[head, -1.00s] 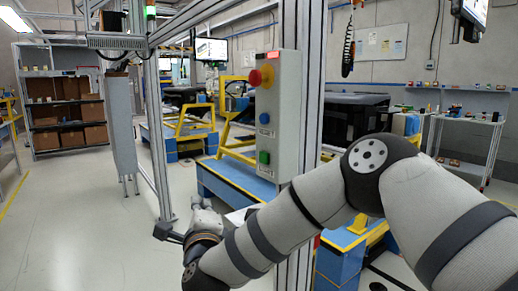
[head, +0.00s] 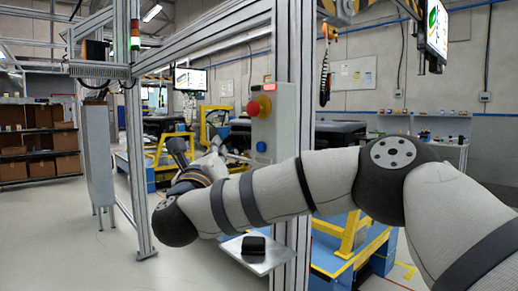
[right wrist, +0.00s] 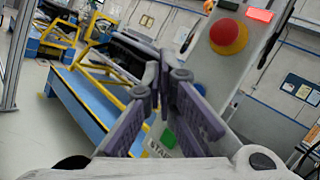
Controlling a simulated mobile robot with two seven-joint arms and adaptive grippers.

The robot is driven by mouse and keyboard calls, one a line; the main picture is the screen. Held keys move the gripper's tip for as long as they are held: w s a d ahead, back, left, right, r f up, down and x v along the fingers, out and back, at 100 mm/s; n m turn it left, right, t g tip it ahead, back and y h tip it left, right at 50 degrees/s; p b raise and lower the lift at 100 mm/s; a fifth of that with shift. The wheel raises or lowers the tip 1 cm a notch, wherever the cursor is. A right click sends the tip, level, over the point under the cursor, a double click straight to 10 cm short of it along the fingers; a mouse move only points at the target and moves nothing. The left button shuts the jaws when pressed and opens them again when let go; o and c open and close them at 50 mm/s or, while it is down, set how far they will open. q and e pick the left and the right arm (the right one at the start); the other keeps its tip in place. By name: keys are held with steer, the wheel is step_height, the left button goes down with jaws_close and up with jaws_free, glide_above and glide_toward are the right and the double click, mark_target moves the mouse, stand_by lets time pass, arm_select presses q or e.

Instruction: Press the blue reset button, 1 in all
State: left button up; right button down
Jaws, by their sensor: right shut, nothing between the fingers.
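The blue button (head: 261,146) is on the front of a grey control box (head: 285,115) on an aluminium post, below a red mushroom button on a yellow base (head: 254,107). My right gripper (head: 217,150) is left of the box, near the blue button's height; its fingers are small here. In the right wrist view the right gripper (right wrist: 156,78) is shut and empty. The red button (right wrist: 228,36) and green button (right wrist: 168,138) show around its fingers there. Whether the fingers touch the box is unclear. My left gripper is out of view.
A small shelf (head: 236,254) with a black object (head: 254,244) juts out below my right arm. A blue and yellow workstation (head: 340,250) stands behind the post. A frame post (head: 134,160) rises at the left. Open floor lies at the left.

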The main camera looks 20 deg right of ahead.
glide_toward(254, 137)
steer(key=w, duration=0.1)
steer(key=w+r, duration=0.1)
steer(key=w, duration=0.1)
steer(key=shift+d+r, duration=0.15)
steer(key=shift+d, duration=0.05)
steer(key=shift+d, duration=0.1)
stand_by(1.2)
steer(key=shift+w+d, duration=0.1)
steer(key=shift+d, duration=0.15)
steer(key=shift+w+d+b, duration=0.15)
steer(key=shift+d+b, duration=0.15)
steer(key=shift+d, duration=0.15)
stand_by(0.8)
steer(key=shift+s+a, duration=0.3)
steer(key=shift+a, duration=0.5)
steer(key=a, duration=0.1)
steer(key=s+a, duration=0.1)
steer(key=a, duration=0.2)
steer(key=shift+s+a+p, duration=0.35)
